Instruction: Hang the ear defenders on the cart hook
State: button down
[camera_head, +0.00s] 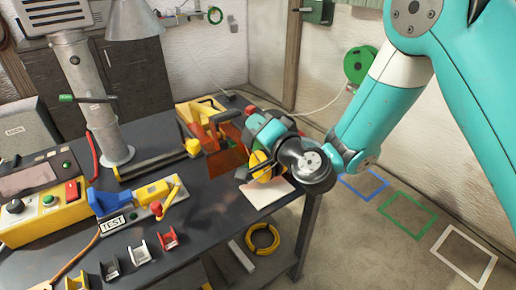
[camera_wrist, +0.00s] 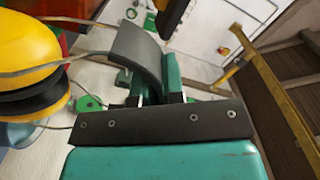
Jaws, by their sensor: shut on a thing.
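The ear defenders have yellow cups with dark cushions and a dark grey headband. In the wrist view, one yellow cup (camera_wrist: 28,52) fills the left edge, and the headband (camera_wrist: 138,48) curves between the fingers of my gripper (camera_wrist: 150,80). My gripper is shut on that band. In the head view, my gripper (camera_head: 266,136) is above the right end of the workbench, and a yellow cup (camera_head: 260,164) hangs below it, partly hidden by the wrist. I cannot pick out the cart hook with certainty in either view.
The dark workbench (camera_head: 205,215) carries a yellow control box (camera_head: 45,213), a blue-yellow test fixture (camera_head: 135,197), a lamp post (camera_head: 97,110) and small clips. A white sheet (camera_head: 267,194) lies under my gripper. In the wrist view, a yellow bar (camera_wrist: 262,68) runs along the right. Floor at right is open.

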jog(key=shift+f+b, duration=1.55)
jog(key=shift+f, duration=0.25)
jog(key=shift+f+b, duration=0.3)
jog(key=shift+b, duration=0.05)
jog(key=c, duration=1.2)
grip_release()
